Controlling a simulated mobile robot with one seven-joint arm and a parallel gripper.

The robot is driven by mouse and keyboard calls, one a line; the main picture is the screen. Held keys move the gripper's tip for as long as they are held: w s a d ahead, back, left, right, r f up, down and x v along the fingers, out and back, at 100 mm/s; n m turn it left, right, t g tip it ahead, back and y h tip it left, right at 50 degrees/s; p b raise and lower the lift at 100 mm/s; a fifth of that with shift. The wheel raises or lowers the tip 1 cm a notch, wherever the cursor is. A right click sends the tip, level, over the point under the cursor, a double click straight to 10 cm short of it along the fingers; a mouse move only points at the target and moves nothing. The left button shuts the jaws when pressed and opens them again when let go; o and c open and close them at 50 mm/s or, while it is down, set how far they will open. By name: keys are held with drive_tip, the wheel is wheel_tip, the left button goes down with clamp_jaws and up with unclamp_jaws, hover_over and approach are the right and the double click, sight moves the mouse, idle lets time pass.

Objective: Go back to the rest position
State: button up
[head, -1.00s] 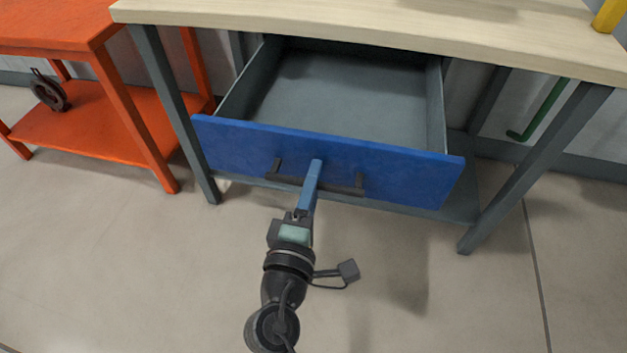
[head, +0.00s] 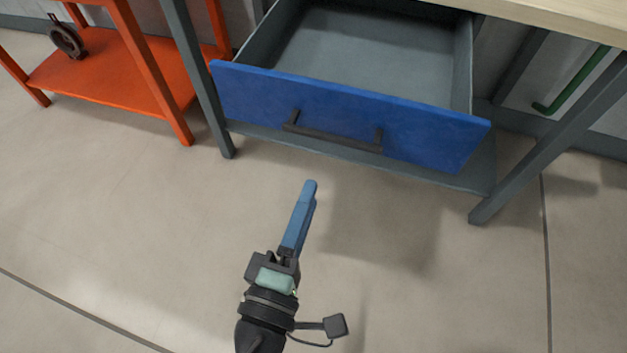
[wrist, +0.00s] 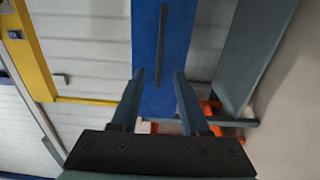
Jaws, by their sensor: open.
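My gripper (head: 307,190) is open and empty in the head view, apart from the drawer handle and in front of it over the floor. In the wrist view its two blue fingers (wrist: 155,80) stand apart with nothing between them. The blue drawer front (head: 345,118) belongs to a drawer that is pulled open and looks empty inside. Its dark bar handle (head: 333,138) is free of my fingers. The wrist view also shows the blue drawer front (wrist: 148,30) and the handle beyond the fingertips.
The workbench (head: 570,25) has grey legs and a lower shelf. An orange shelf unit (head: 110,85) with a dark round object (head: 65,38) stands at the left. A green bar (head: 575,82) is at the right. The floor around my gripper is clear.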

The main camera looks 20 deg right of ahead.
drive_tip(key=shift+s, duration=0.1)
idle(0.5)
drive_tip(key=w+a+r+m+t+y, duration=0.15)
drive_tip(key=w+r+m, duration=0.35)
drive_tip(key=r, duration=0.7)
drive_tip(key=w+r+m+t+y, duration=0.1)
drive_tip(key=w+r+m+t, duration=0.4)
drive_tip(key=r, duration=0.6)
drive_tip(key=s+a+r+t+y+p, duration=0.1)
drive_tip(key=s+a+r+t+y, duration=0.15)
drive_tip(key=r, duration=0.65)
drive_tip(key=s+a+r+m+t+y, duration=0.1)
drive_tip(key=s+r+y, duration=0.15)
drive_tip(key=r, duration=0.55)
drive_tip(key=s+a+r+t+y+p, duration=0.1)
drive_tip(key=s+r+t+y, duration=0.15)
drive_tip(key=r, duration=0.65)
wheel_tip(320, 180, up, 25)
drive_tip(key=p, duration=2.5)
drive_tip(key=shift+w, duration=0.2)
drive_tip(key=shift+a, duration=0.1)
